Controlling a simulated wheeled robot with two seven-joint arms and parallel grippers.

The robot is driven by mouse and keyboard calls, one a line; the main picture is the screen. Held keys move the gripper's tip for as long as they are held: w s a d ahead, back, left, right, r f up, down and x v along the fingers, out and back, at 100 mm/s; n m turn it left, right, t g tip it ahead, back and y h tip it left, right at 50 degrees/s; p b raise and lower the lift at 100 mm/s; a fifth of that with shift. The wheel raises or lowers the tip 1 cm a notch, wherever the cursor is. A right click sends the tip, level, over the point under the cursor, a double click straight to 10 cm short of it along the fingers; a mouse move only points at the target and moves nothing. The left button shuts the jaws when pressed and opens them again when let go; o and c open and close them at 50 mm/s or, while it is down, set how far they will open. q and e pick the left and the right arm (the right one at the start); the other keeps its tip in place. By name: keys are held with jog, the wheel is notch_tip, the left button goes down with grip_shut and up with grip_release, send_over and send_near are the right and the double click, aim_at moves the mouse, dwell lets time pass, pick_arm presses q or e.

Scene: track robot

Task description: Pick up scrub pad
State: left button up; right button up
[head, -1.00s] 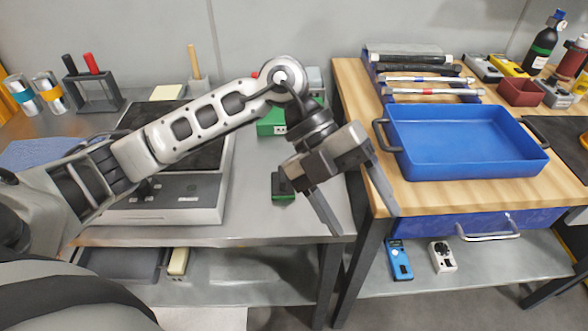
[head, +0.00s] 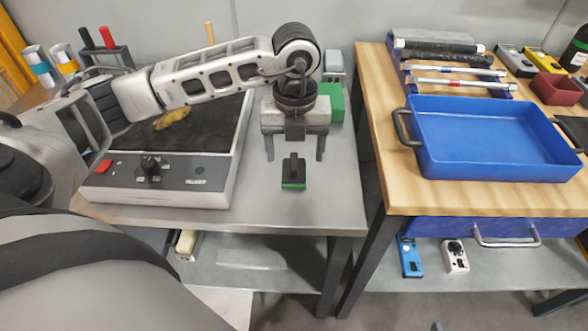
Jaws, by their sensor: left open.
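The scrub pad (head: 293,183), a small block with a green base and a black grip on top, lies on the grey metal table near its front right. My left gripper (head: 295,155) points down just behind and above it in the head view. Its two fingers are apart and empty, one to each side of the pad's line. I cannot tell the exact height gap. My right gripper is out of view.
A machine with a dark top and control knob (head: 149,167) stands left of the pad. A green box (head: 333,104) is behind my gripper. To the right, a wooden bench holds a blue tray (head: 497,165). The table around the pad is clear.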

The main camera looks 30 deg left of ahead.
aim_at(294, 162)
pick_arm(q)
jog(key=shift+w+a+f, duration=0.1)
jog(key=shift+f, duration=1.3)
jog(key=shift+w+a+f, duration=0.1)
jog(key=shift+f, duration=1.25)
jog(key=c, duration=1.1)
